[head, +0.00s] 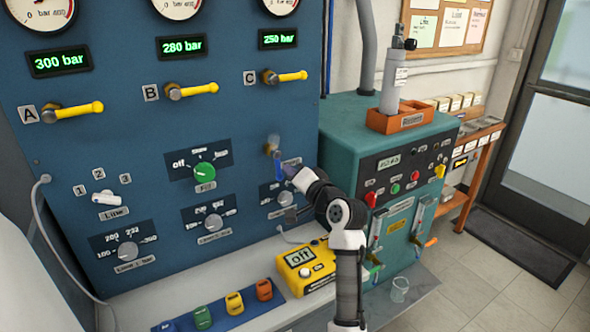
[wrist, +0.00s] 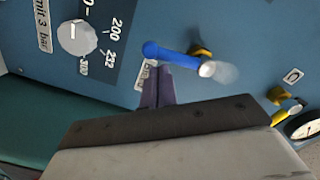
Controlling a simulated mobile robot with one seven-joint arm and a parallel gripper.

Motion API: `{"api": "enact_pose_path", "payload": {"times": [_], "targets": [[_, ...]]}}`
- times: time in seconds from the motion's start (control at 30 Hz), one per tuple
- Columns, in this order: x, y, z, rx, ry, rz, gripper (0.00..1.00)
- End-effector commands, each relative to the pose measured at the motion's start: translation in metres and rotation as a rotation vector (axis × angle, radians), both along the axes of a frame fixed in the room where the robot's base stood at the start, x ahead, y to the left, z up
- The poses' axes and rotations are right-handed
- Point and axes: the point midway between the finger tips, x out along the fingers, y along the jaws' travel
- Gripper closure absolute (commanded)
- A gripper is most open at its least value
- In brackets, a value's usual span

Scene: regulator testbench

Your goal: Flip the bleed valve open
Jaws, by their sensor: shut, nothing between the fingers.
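The bleed valve has a blue lever (head: 279,168) on the blue panel, hanging down from a brass fitting (head: 273,145). In the wrist view the lever (wrist: 172,53) runs from a pale round pivot (wrist: 207,69) to a blue free end. My gripper (head: 290,171) is shut and empty, just right of the lever in the head view. In the wrist view its purple fingertips (wrist: 156,72) are close beside the lever near its free end; I cannot tell whether they touch. They partly hide a small white label (wrist: 147,74).
The limit 3 knob (wrist: 77,37) is on the panel below the lever. The yellow handle C (head: 290,76) is above it. A teal cabinet (head: 345,118) stands to the right. A yellow meter (head: 305,265) lies on the bench below.

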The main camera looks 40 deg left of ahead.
Motion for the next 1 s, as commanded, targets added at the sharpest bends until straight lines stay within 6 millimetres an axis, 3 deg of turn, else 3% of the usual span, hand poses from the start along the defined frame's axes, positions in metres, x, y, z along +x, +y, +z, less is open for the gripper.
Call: {"api": "enact_pose_path", "payload": {"times": [1.0], "targets": [[-0.0066,0.0036,-0.0043,-0.003,0.000,0.003,1.00]]}}
